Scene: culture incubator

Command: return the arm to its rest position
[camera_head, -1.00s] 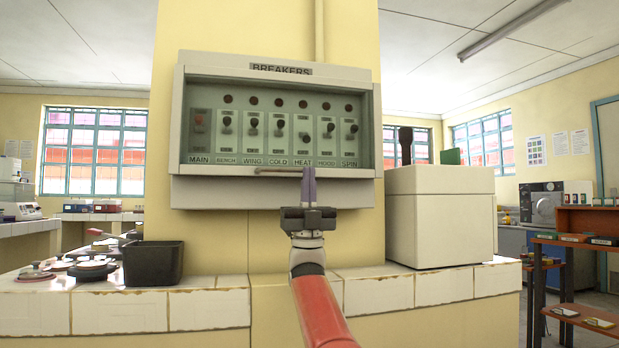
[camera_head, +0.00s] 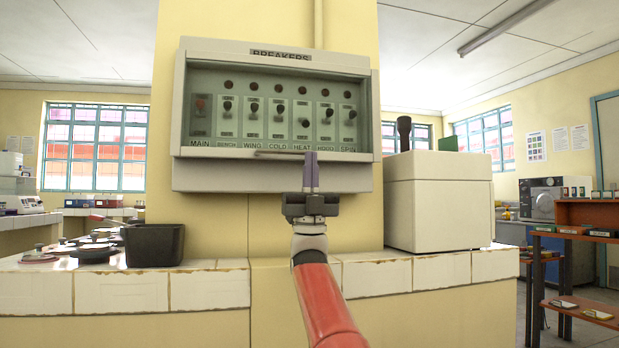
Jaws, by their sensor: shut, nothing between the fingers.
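My gripper (camera_head: 311,160) is at the end of my red arm, in the middle of the view. Its two fingers point up and are shut together with nothing between them. The fingertips show in front of the lower edge of the breaker box (camera_head: 185,120), overlapping the front handle bar below the HEAT switch. I cannot tell whether they touch the box. The box holds a row of labelled switches behind its front. The MAIN switch (camera_head: 199,106) has a red mark. The HEAT switch (camera_head: 304,123) sits lower than its neighbours.
A tiled counter (camera_head: 210,292) runs below the box. A black pot (camera_head: 153,245) and several lidded dishes (camera_head: 90,250) stand at its left. A white box (camera_head: 440,205) stands at its right. A wooden shelf (camera_head: 585,240) stands far right. The wall below the breaker box is bare.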

